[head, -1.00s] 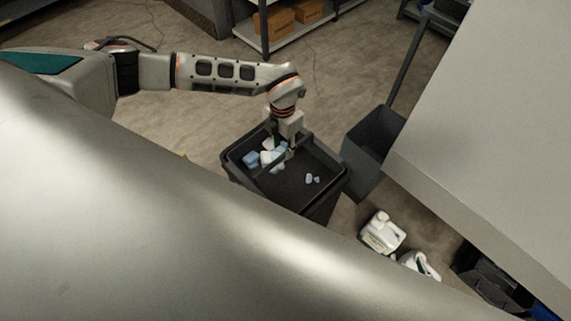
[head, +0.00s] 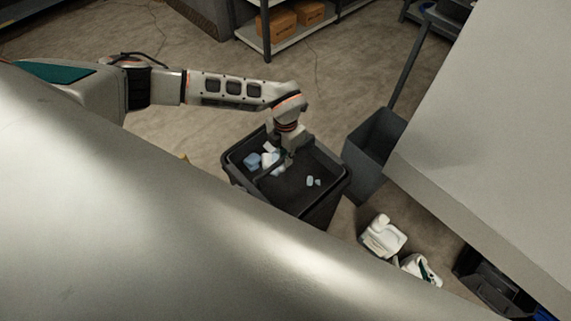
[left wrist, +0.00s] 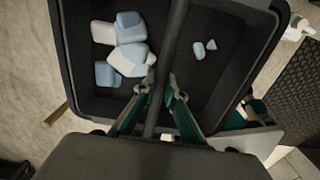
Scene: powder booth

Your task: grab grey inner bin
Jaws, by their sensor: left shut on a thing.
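The dark grey inner bin (head: 300,195) sits in the head view's middle, in a black rimmed container, with light blue and white pieces inside. In the left wrist view its dark floor (left wrist: 215,75) shows on both sides of a dark bar. My left gripper (head: 289,156) reaches down into the bin from above. In the left wrist view its green-sided fingers (left wrist: 160,92) lie on either side of the bar (left wrist: 172,50) and are shut on it. How the bar joins the bin is hidden. My right gripper is not in view.
A tall grey long-handled dustpan (head: 367,160) stands just right of the bin. A shelf with cardboard boxes (head: 276,21) is at the back.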

